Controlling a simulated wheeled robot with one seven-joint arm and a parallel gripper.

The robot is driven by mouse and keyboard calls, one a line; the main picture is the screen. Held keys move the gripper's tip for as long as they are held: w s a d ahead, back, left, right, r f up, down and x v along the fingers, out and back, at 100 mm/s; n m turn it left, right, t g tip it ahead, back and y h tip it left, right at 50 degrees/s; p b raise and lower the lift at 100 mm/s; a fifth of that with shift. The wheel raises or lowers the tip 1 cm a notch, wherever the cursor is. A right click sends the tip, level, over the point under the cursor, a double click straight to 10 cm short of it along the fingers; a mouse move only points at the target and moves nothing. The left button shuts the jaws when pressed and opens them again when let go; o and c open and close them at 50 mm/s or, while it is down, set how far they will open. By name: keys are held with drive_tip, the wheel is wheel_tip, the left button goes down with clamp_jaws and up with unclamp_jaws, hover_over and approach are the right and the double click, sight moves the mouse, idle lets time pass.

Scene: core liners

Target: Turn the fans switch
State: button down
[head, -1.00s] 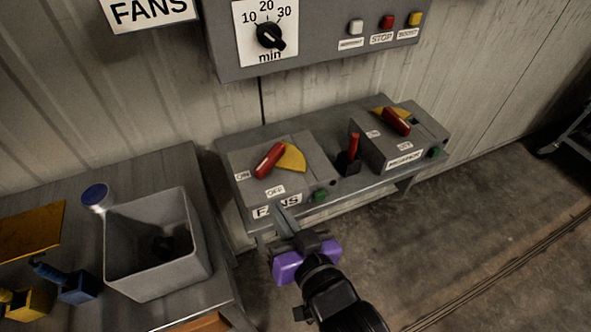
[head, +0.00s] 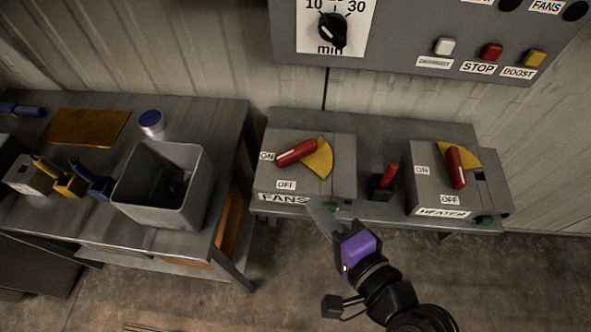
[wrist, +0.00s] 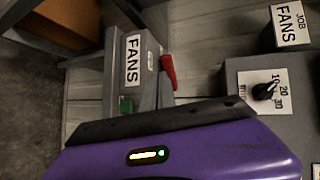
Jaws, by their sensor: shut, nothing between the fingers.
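The fans switch is a grey box (head: 340,185) with a FANS label, on a metal bench in the head view. Its red handle (head: 296,152) points left, its end beside the ON label, with a yellow sector (head: 320,160) behind it. The OFF label (head: 286,185) is below. My gripper (head: 312,205) is shut and empty, its fingertips at the box's lower front edge, below the handle; I cannot tell whether they touch the box. In the wrist view the fingers (wrist: 157,90) point toward the box (wrist: 145,55), with the red handle (wrist: 168,72) just beyond.
A heater switch (head: 480,190) with a red handle stands to the right, and a small red lever (head: 388,178) stands between the boxes. A control panel (head: 400,55) hangs above. On the left table (head: 215,115) are a grey bin (head: 160,215) and tools.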

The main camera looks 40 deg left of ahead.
sight(279, 166)
drive_tip(key=x, duration=0.7)
drive_tip(key=r+p+x, duration=0.1)
drive_tip(key=x, duration=0.2)
drive_tip(key=shift+w+a, duration=0.15)
drive_tip(key=shift+a, duration=0.4)
drive_tip(key=shift+a+r+p, duration=0.15)
drive_tip(key=shift+p, duration=0.45)
